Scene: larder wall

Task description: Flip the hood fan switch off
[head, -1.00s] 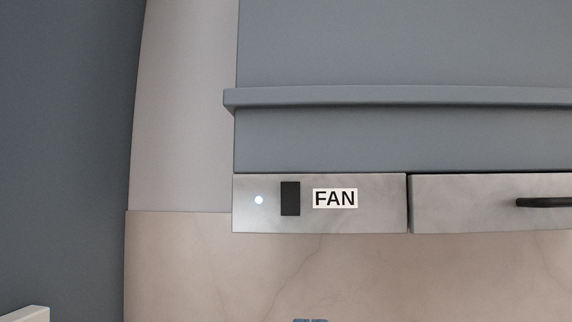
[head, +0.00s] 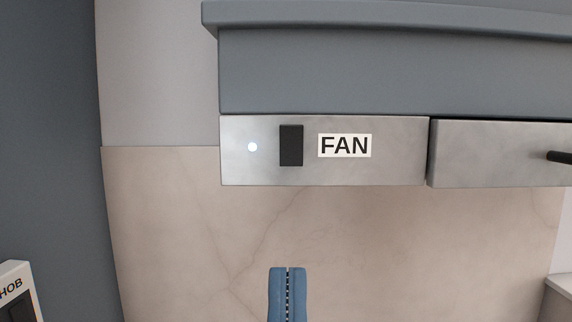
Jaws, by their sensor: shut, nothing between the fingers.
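The hood fan switch (head: 291,146) is a black upright rectangle on a grey metal panel (head: 400,150). A white label reading FAN (head: 344,146) is to its right. I cannot tell which way the switch is tipped.
A second panel with a black handle (head: 561,157) is at the right. Above is a blue-grey hood with a projecting ledge (head: 400,18). A white panel marked HOB (head: 17,290) is at the lower left. The beige wall (head: 180,220) below the fan panel is bare.

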